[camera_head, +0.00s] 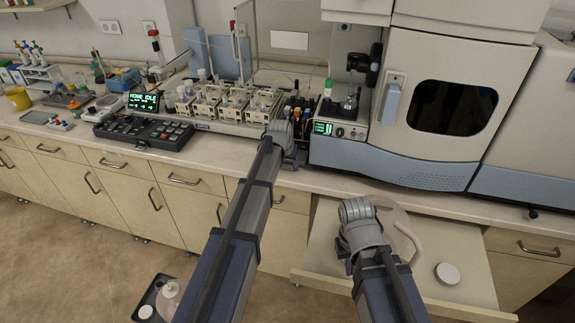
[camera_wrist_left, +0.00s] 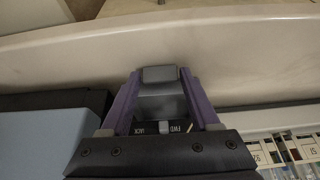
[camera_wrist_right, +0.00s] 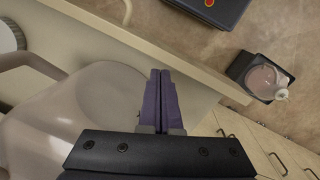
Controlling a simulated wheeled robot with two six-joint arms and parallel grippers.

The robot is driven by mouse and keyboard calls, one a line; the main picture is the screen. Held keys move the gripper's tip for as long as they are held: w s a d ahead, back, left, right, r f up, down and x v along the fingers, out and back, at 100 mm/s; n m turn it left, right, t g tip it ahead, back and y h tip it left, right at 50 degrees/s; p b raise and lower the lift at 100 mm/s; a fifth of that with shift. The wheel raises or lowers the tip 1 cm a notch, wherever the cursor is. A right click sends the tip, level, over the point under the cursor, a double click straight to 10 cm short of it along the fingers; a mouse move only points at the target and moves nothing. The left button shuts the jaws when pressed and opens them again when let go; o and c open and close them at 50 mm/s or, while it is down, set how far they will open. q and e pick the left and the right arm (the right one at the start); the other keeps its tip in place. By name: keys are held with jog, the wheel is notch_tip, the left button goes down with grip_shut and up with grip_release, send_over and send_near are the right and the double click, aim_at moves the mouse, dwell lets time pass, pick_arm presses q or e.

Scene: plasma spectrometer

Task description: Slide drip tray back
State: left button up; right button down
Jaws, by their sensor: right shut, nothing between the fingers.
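My left gripper (camera_head: 286,160) is at the counter's front edge, below the small pump unit with tubing (camera_head: 297,110). In the left wrist view, its spread fingers (camera_wrist_left: 160,78) stand on either side of a grey block (camera_wrist_left: 160,98), which fills the gap; whether they grip it is unclear. The labels "JACK" and "FWD" (camera_wrist_left: 165,128) show just below the block. I cannot make out which part is the drip tray; the arm hides much of this spot in the head view. My right gripper (camera_wrist_right: 160,75) is shut and empty, over the pulled-out shelf (camera_head: 325,235) and beside a pale jug (camera_head: 398,222).
The large spectrometer (camera_head: 450,105) stands right of the pump. The autosampler racks (camera_head: 235,105) and black keypad (camera_head: 143,133) stand left. A white round cap (camera_head: 447,273) lies on the shelf. A dark tray (camera_wrist_right: 240,68) holding a bottle (camera_wrist_right: 266,82) is low down.

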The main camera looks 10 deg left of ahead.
pick_arm(q)
jog(key=o, duration=0.4)
jog(key=shift+c, duration=0.2)
jog(key=shift+s+r, duration=0.1)
jog(key=shift+r, duration=0.05)
pick_arm(e)
jog(key=shift+r, duration=0.15)
pick_arm(q)
jog(key=p+v, duration=0.7)
jog(key=shift+r, duration=0.3)
pick_arm(e)
notch_tip(320, 180, up, 7)
pick_arm(q)
jog(key=shift+s+f, duration=0.1)
jog(key=s+d+m+g, duration=0.1)
jog(key=s+d, duration=0.3)
jog(key=s, duration=0.6)
jog(key=s+d+f+m+g+y, duration=0.1)
jog(key=s+d, duration=0.3)
jog(key=s, duration=0.6)
jog(key=s+d+m+g, duration=0.1)
jog(key=s+d+g, duration=0.2)
jog(key=s, duration=0.8)
jog(key=shift+d+f+y, duration=0.25)
jog(key=shift+d+y, duration=0.05)
jog(key=shift+d, duration=0.7)
